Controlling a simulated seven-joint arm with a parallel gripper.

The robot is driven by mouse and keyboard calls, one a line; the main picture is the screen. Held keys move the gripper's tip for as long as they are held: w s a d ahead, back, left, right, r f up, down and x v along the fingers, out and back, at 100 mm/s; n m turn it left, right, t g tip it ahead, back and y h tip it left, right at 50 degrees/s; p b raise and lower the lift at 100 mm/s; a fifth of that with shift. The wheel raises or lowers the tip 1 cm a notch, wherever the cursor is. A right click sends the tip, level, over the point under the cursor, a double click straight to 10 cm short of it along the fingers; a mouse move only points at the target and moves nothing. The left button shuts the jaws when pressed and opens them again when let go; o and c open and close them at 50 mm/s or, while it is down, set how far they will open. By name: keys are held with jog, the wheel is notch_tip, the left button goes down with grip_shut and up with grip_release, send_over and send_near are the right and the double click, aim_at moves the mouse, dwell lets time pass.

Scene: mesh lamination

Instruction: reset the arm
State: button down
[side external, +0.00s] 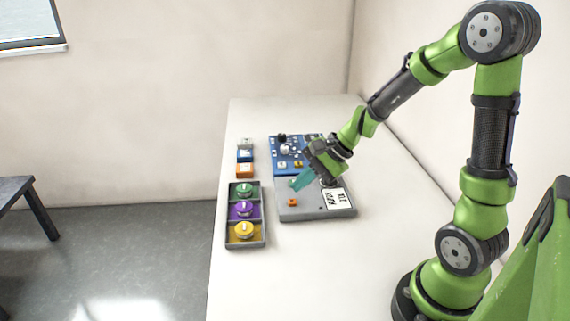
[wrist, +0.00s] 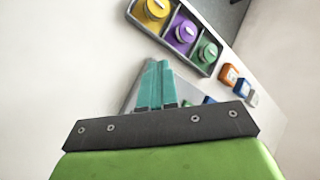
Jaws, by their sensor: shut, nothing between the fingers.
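My gripper (side external: 300,181) has teal fingers and hangs over the work area on the white table, above the near grey board. In the wrist view my gripper (wrist: 154,66) shows its two teal fingers side by side, shut with nothing between them. My green and black arm reaches in from the right, bent at the elbow. The fingertips appear above the board, but their exact height is hard to tell.
A grey board (side external: 304,211) holds an orange block (side external: 292,202) and a white label (side external: 338,198). A blue board (side external: 287,167) lies behind. A tray (side external: 262,242) holds green, purple and yellow lidded pieces. Small blocks (side external: 244,171) stand behind it. The near table is clear.

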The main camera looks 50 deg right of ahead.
jog(key=s+a+r+n+h, duration=0.1)
jog(key=s+a+r+n, duration=0.2)
jog(key=s+r+n, duration=0.3)
jog(key=s+a+r+n+t+h, duration=0.1)
jog(key=s+a+r+n, duration=0.3)
jog(key=s+r+n, duration=0.2)
jog(key=shift+s+a+r+n+h, duration=0.3)
jog(key=shift+s+r+n+h, duration=0.1)
jog(key=shift+n, duration=0.3)
jog(key=c, duration=1.8)
grip_release()
jog(key=shift+c, duration=0.2)
